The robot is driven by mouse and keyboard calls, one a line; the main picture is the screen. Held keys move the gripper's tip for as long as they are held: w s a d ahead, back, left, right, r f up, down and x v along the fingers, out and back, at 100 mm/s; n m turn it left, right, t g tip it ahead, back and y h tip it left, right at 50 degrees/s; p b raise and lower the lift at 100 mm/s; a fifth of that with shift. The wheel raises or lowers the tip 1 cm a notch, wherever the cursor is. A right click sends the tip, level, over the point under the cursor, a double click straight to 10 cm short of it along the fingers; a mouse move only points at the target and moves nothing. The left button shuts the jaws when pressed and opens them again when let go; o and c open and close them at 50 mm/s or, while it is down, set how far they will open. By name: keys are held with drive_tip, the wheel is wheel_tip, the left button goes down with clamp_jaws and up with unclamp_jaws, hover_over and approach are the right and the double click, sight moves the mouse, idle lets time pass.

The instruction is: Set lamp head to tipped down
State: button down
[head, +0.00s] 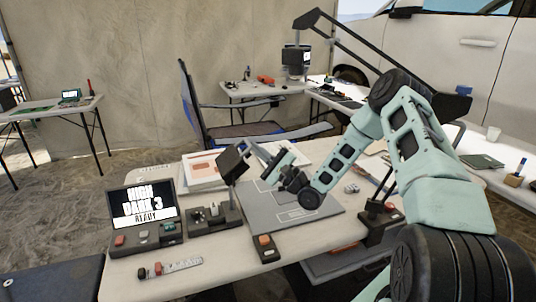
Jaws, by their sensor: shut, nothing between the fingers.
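The lamp head (234,162) appears to be the dark boxy head on a short post left of the middle of the near table, in the head view. It is tilted, with its paler face towards the upper right. Its post rises from a dark base (214,219) with a small dial. My gripper (257,151) is shut and empty, just right of the head at about its height. It points left; I cannot tell whether it touches the head. My wrist hides part of the space behind it.
A grey board (286,212) lies below my gripper. A screen unit (143,207) reading "HIGH DARK 3 READY" stands left. A small switch box (265,246) and a scale strip (171,268) lie in front. Papers (200,172) lie behind. A black jointed arm (375,55) spans overhead.

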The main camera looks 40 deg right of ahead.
drive_tip(key=shift+a+r, duration=0.15)
drive_tip(key=shift+a, duration=0.05)
drive_tip(key=r+n+g+p, duration=0.1)
drive_tip(key=a+r+n+g+p, duration=0.1)
drive_tip(key=n, duration=0.1)
drive_tip(key=shift+w+y, duration=0.15)
drive_tip(key=shift+y, duration=0.25)
drive_tip(key=shift+f, duration=0.1)
